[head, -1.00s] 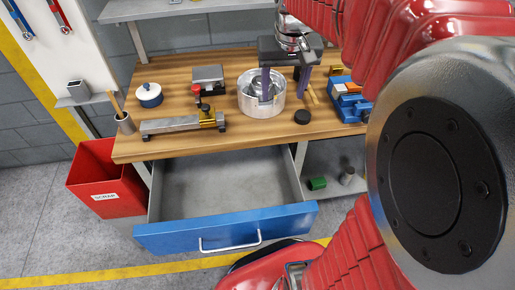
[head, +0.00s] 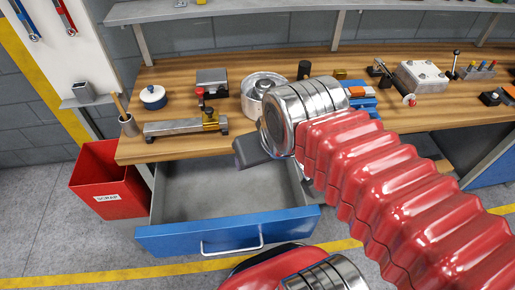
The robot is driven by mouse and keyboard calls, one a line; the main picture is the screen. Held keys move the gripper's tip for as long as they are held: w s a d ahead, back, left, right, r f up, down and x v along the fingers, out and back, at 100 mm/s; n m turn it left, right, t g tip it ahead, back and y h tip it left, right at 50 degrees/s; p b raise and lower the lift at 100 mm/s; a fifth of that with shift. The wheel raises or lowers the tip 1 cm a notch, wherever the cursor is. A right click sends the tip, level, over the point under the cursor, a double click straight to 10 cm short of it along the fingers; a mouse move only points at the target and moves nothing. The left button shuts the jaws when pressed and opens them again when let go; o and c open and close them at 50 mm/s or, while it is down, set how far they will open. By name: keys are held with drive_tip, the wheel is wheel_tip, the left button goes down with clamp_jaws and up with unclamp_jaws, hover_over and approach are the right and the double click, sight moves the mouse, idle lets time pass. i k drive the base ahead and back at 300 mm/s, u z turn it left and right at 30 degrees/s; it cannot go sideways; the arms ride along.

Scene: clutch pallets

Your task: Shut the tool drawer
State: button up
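The tool drawer (head: 176,236) stands pulled out below the wooden bench, with a blue front and a grey, empty-looking inside. Its silver bar handle (head: 232,249) is on the front face. My gripper's dark body shows over the drawer's right rear part, near the bench's front edge. Its fingers are hidden, so I cannot tell whether it is open or shut, or whether it touches the drawer.
A red scrap bin (head: 105,182) stands left of the drawer. The floor before it is clear.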

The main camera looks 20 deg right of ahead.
sight(203, 205)
drive_tip(key=u, duration=0.75)
drive_tip(key=k, duration=0.7)
drive_tip(key=z, duration=0.05)
